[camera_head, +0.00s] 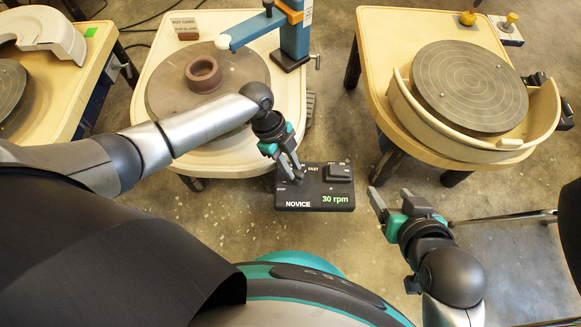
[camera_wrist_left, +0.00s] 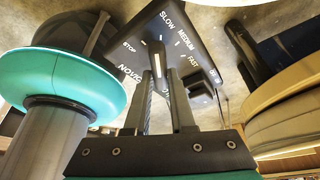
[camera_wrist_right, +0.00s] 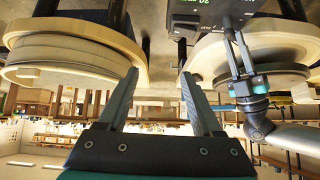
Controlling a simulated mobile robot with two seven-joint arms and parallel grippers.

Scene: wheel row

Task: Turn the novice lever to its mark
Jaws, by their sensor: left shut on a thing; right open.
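The black NOVICE control box (camera_head: 318,200) is in front of the middle wheel in the head view, with a green "30 rpm" readout (camera_head: 335,199). In the left wrist view the box (camera_wrist_left: 205,60) carries the labels STOP, SLOW, MEDIUM and FAST. The dark lever (camera_wrist_left: 157,60) with a pale stripe stands between the fingers of my left gripper (camera_wrist_left: 160,78), which is shut on it. In the head view my left gripper (camera_head: 289,174) partly hides the lever. My right gripper (camera_head: 389,196) is open and empty, right of the box.
The middle wheel table (camera_head: 150,88) holds a brown clay ring (camera_head: 203,74) on its disc, a small sign (camera_head: 185,27) and a blue stand (camera_head: 294,42). Another wheel (camera_head: 470,85) with a cream splash pan stands at right. Speckled floor lies between the tables.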

